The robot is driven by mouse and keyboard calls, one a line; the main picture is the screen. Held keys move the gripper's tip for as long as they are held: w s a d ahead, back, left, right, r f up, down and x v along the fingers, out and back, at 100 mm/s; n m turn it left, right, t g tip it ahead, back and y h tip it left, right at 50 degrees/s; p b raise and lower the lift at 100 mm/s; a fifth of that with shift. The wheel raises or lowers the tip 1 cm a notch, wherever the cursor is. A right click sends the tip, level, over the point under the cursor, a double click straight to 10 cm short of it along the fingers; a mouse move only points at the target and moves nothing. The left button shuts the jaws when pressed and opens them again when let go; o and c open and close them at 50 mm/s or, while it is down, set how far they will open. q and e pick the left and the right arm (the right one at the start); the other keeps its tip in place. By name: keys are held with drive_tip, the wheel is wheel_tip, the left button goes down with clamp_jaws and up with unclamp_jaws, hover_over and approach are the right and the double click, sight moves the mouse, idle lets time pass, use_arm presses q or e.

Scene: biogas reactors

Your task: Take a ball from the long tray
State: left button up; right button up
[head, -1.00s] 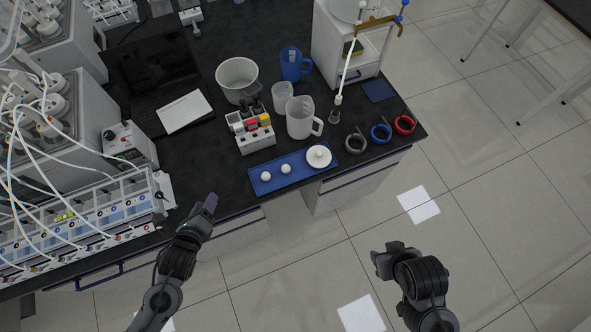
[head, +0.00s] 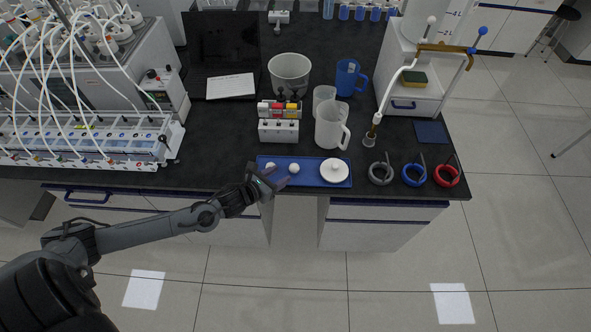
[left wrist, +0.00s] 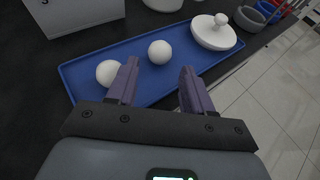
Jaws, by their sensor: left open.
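The long blue tray (head: 313,181) lies at the front edge of the black bench. Two white balls lie in its left half: the left ball (head: 270,166) and the right ball (head: 294,168). A white knobbed lid (head: 335,170) lies at the tray's right end. My left gripper (head: 278,177) is open and empty at the tray's front left. In the left wrist view its fingers (left wrist: 159,68) point over the tray (left wrist: 210,72). The right ball (left wrist: 159,52) shows just beyond the gap between the fingertips. The left ball (left wrist: 108,72) is partly hidden by the left finger. My right gripper is out of view.
Behind the tray stand a rack with coloured caps (head: 279,130), a white jug (head: 331,125) and a wide pot (head: 289,73). Grey, blue (head: 414,175) and red coils lie to the right. Open floor lies in front of the bench.

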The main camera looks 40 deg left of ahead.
sight(291, 170)
use_arm(q)
drive_tip(key=shift+x, duration=3.45)
drive_tip(key=c, duration=0.9)
